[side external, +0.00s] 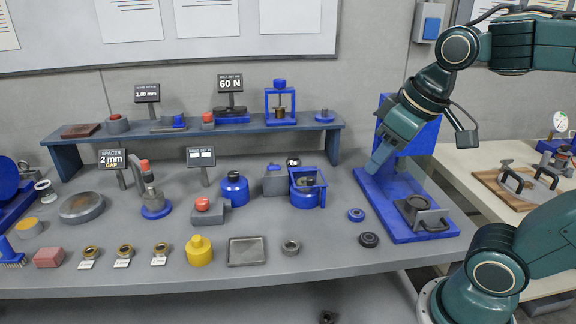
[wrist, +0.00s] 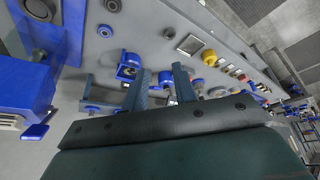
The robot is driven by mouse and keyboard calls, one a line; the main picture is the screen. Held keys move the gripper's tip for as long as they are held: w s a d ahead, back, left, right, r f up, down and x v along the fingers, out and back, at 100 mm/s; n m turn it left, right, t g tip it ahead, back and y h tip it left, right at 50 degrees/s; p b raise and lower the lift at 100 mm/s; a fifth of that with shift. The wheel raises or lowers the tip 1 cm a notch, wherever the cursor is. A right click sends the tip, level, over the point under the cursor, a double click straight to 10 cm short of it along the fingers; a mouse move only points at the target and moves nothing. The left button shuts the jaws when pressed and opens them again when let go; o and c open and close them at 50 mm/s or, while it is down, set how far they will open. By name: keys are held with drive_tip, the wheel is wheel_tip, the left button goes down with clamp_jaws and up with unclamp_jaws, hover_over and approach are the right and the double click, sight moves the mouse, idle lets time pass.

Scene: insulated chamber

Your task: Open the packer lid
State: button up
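No label in view says which thing is the packer. On the right of the bench a blue stand (side external: 411,122) has an upright back plate and a flat base, with a grey round fitting and handled plate (side external: 425,213) on it. Left of it is a small blue boxy device (side external: 307,187) with a dark top; it also shows in the wrist view (wrist: 128,66). I cannot tell whether either has its lid shut. My gripper (side external: 377,165) hangs in front of the back plate, above the base. In the wrist view its two fingers (wrist: 158,78) are apart, with nothing held.
A blue ring (side external: 356,214) and a black ring (side external: 369,240) lie between the device and the stand. A grey tray (side external: 247,251) and yellow bottle (side external: 199,250) are near the front edge. A raised shelf (side external: 210,133) stands behind. A side table (side external: 480,165) is at right.

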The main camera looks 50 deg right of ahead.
drive_tip(key=shift+t, duration=0.4)
drive_tip(key=s, duration=0.1)
drive_tip(key=s+f, duration=0.1)
drive_tip(key=s+a+f, duration=0.1)
drive_tip(key=shift+s, duration=0.4)
drive_tip(key=shift+o, duration=1.5)
drive_tip(key=w+d+r+m+g, duration=0.1)
drive_tip(key=w+d+r+m, duration=0.1)
drive_tip(key=w+m, duration=0.35)
drive_tip(key=w+d+r+m+g, duration=0.1)
drive_tip(key=w+d+m+g, duration=0.15)
drive_tip(key=w, duration=0.55)
drive_tip(key=w+d+f+m+g, duration=0.1)
drive_tip(key=w+d+f+m, duration=0.2)
drive_tip(key=w+d+m, duration=0.2)
drive_tip(key=w+d+f+m+g, duration=0.1)
drive_tip(key=w+d+f+m, duration=0.3)
drive_tip(key=w, duration=0.4)
drive_tip(key=shift+w+d+m, duration=0.4)
drive_tip(key=shift+d+m, duration=0.1)
drive_tip(key=shift+d, duration=0.5)
